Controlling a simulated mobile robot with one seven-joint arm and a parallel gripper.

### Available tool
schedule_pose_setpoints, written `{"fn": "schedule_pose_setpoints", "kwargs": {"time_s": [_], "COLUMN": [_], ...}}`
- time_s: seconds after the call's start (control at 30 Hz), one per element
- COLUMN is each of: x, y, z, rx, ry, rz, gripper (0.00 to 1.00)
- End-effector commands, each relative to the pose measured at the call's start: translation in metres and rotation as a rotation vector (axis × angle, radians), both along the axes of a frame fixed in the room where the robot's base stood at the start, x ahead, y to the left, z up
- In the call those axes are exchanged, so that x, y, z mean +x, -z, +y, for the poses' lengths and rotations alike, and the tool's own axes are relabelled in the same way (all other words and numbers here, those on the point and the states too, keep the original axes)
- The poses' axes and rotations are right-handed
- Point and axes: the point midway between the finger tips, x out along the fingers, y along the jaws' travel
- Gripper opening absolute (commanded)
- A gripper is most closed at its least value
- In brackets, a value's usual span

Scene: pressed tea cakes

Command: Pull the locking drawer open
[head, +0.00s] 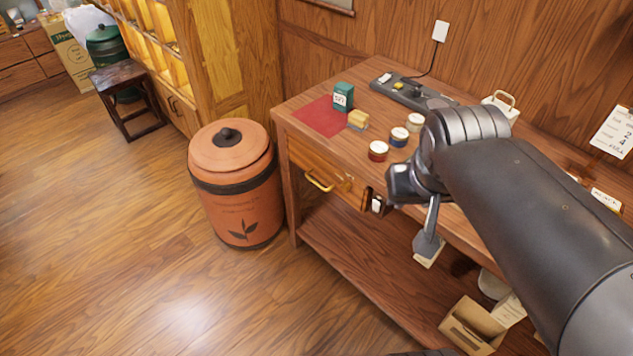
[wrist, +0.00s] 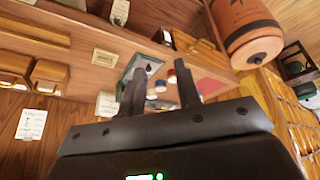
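The drawer (head: 308,160) sits under the left end of the wooden table, and its front looks flush with the frame. A brass handle (head: 322,184) is on its front. A small brass fitting shows to the right of the handle, too small to make out. My gripper (head: 377,204) is in front of the table, to the right of the handle and apart from it. In the wrist view my gripper (wrist: 160,78) has its two dark fingers spread, with nothing held between them. My arm hides the table front to the right.
The table (head: 285,110) holds a red mat (head: 318,118), a green box (head: 343,97), several small tins and a power strip (head: 400,92). A large terracotta canister (head: 235,190) stands close to the table's left. The floor in front is clear. An open box (head: 470,325) is lower right.

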Motion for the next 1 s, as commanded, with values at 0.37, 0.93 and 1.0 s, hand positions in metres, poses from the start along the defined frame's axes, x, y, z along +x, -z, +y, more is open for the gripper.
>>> {"fn": "schedule_pose_setpoints", "kwargs": {"time_s": [0.37, 0.93, 1.0], "x": [0.075, 0.193, 0.206], "y": [0.034, 0.121, 0.135], "z": [0.005, 0.058, 0.069], "rx": [-0.231, -0.694, -0.753], "ry": [-0.007, -0.061, -0.073], "rz": [0.212, 0.293, 0.282], "gripper": [0.31, 0.31, 0.31]}}
